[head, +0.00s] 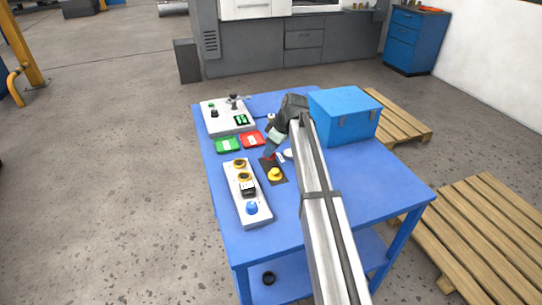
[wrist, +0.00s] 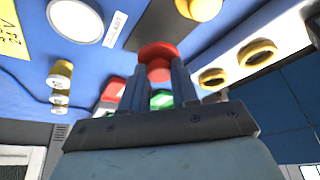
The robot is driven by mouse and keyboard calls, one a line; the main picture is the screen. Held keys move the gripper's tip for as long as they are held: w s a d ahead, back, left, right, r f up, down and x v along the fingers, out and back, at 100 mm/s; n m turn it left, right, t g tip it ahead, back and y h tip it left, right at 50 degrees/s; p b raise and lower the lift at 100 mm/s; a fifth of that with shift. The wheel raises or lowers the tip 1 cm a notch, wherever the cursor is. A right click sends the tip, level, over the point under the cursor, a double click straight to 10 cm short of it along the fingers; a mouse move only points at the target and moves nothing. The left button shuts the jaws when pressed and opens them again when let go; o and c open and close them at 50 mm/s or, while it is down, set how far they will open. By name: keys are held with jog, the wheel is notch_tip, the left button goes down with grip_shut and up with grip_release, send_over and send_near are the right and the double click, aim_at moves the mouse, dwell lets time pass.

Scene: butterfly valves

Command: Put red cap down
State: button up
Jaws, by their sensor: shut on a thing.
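My gripper (wrist: 158,75) is shut on the red cap (wrist: 157,52), which sits between the two fingertips. In the head view my gripper (head: 269,153) is low over the far end of a dark plate (head: 265,167) on the blue table; the cap is mostly hidden there. In the wrist view the cap is close to the end of the dark plate (wrist: 150,25). I cannot tell whether it touches the plate or table. A yellow cap (head: 275,174) stands on the plate's near part.
A pale panel (head: 243,195) with two yellow-ringed openings and a blue cap (head: 252,208) lies left. Green (head: 228,145) and red (head: 252,139) trays and a control box (head: 228,117) are behind. A blue case (head: 343,115) stands at the back right. The table's front right is clear.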

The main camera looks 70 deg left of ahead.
jog(key=shift+f, duration=1.6)
jog(key=shift+f, duration=0.15)
jog(key=o, duration=1)
jog(key=v, duration=1.2)
